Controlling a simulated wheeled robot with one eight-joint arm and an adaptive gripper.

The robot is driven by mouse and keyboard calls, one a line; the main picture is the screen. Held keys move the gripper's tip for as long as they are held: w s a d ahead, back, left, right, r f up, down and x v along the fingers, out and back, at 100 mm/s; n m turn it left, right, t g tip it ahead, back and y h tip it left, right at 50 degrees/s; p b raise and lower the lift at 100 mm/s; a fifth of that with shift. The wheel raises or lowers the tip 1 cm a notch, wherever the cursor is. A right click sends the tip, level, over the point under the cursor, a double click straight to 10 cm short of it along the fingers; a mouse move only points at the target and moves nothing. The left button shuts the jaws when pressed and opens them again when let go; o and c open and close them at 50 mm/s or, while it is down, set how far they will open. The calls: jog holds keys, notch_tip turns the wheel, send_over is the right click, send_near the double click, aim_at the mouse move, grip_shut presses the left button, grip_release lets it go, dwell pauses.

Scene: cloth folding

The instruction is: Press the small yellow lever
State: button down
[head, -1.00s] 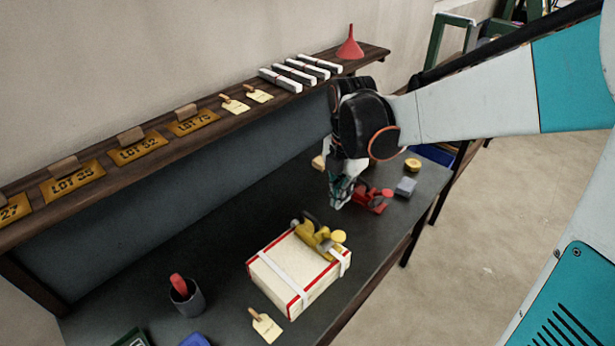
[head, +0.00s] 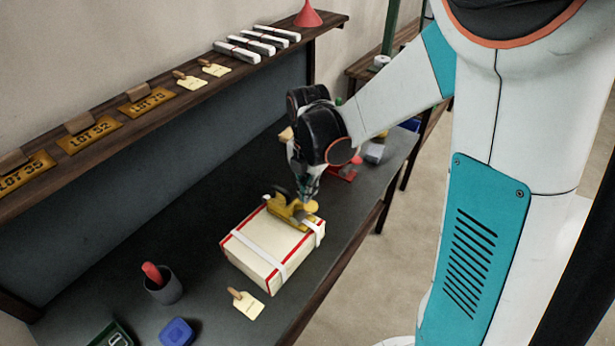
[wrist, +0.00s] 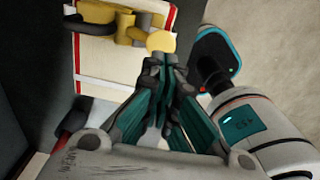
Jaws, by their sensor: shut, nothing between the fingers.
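A yellow tool (head: 287,207) with a dark handle lies on top of a cream box with red edges (head: 262,247) and white straps. In the wrist view the tool's yellow body (wrist: 127,30) ends in a round yellow knob (wrist: 160,41), which looks like the lever end. My gripper (head: 304,194) is shut and empty, pointing down at the knob end of the tool. In the wrist view its fingertips (wrist: 167,62) show right beside the knob. I cannot tell whether they touch it. My gripper hides part of the tool in the head view.
A similar red tool (head: 345,172) lies behind my gripper, partly hidden, with a grey block (head: 375,153) beyond it. A grey cup (head: 164,288), a tag (head: 246,304) and a blue object (head: 177,332) stand nearer. A shelf (head: 180,103) runs along the back.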

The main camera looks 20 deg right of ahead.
aim_at(310, 210)
jog(key=shift+f+b, duration=0.4)
jog(key=shift+f, duration=1.85)
jog(key=shift+s+f, duration=0.1)
jog(key=shift+s+d+f+t+b, duration=0.15)
jog(key=shift+s+d+t+b, duration=0.05)
jog(key=shift+t+b, duration=0.15)
